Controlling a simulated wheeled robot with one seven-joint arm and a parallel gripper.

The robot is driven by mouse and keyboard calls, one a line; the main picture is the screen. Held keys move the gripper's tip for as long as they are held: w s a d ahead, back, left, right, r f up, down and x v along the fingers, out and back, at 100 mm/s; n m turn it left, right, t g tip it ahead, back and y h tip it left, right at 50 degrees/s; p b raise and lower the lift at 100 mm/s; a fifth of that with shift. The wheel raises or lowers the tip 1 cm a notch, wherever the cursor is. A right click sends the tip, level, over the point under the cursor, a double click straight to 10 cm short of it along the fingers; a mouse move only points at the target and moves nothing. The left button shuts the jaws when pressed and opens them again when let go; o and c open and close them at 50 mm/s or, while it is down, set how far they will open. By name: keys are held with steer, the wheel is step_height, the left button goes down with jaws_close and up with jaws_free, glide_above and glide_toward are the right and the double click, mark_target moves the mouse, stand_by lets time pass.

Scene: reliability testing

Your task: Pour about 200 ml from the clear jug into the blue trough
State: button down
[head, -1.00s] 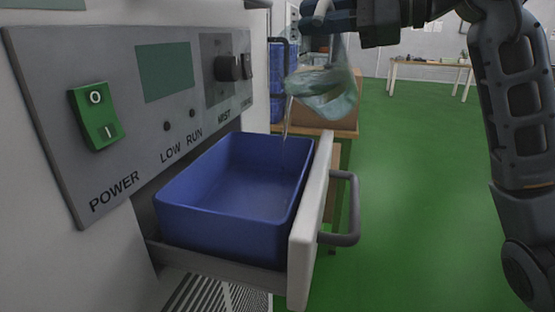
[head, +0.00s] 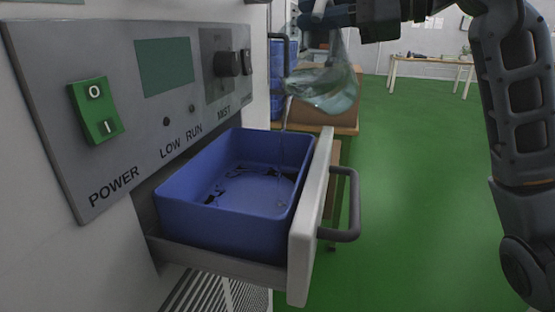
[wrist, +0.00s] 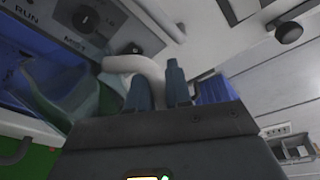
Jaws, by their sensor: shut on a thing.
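The clear jug (head: 328,88) is tilted, its mouth to the left, above the blue trough. A thin stream of liquid (head: 285,115) falls from it into the trough. The blue trough (head: 226,228) sits in the open drawer, with liquid spread over part of its floor. My gripper (head: 325,16) is shut on the jug's handle at the top of the head view. In the wrist view the fingers (wrist: 159,88) close around the pale handle (wrist: 135,64), with the jug's clear body (wrist: 60,100) to the left. The amount left in the jug is hard to read.
The pulled-out drawer (head: 305,243) has a grey bar handle (head: 351,205) on its front. A control panel (head: 140,100) with a green power switch (head: 96,112) stands at left. A cardboard box (head: 320,105) rests on a wooden table behind. Green floor is open at right.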

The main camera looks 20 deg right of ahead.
mark_target(324, 60)
steer(key=shift+s+a+n+h, duration=0.3)
steer(key=shift+s+a+n, duration=0.3)
steer(key=shift+a+n, duration=0.15)
stand_by(3.1)
steer(key=w+d+m, duration=0.1)
steer(key=m, duration=0.1)
steer(key=w+d+m+y+p, duration=0.1)
steer(key=d+m, duration=0.1)
steer(key=shift+w+d+r, duration=0.2)
steer(key=shift+w+d, duration=0.1)
steer(key=shift+w, duration=0.05)
steer(key=shift+w+d+r+m+y+p, duration=0.2)
steer(key=shift+w+r+m+y+p, duration=0.1)
steer(key=shift+r+m+p, duration=0.35)
steer(key=shift+d+f+g, duration=0.1)
steer(key=shift+f+g, duration=0.2)
steer(key=shift+w+d+f+m, duration=0.25)
steer(key=shift+w+d+m, duration=0.4)
steer(key=shift+d+m, duration=0.15)
steer(key=shift+a, duration=0.1)
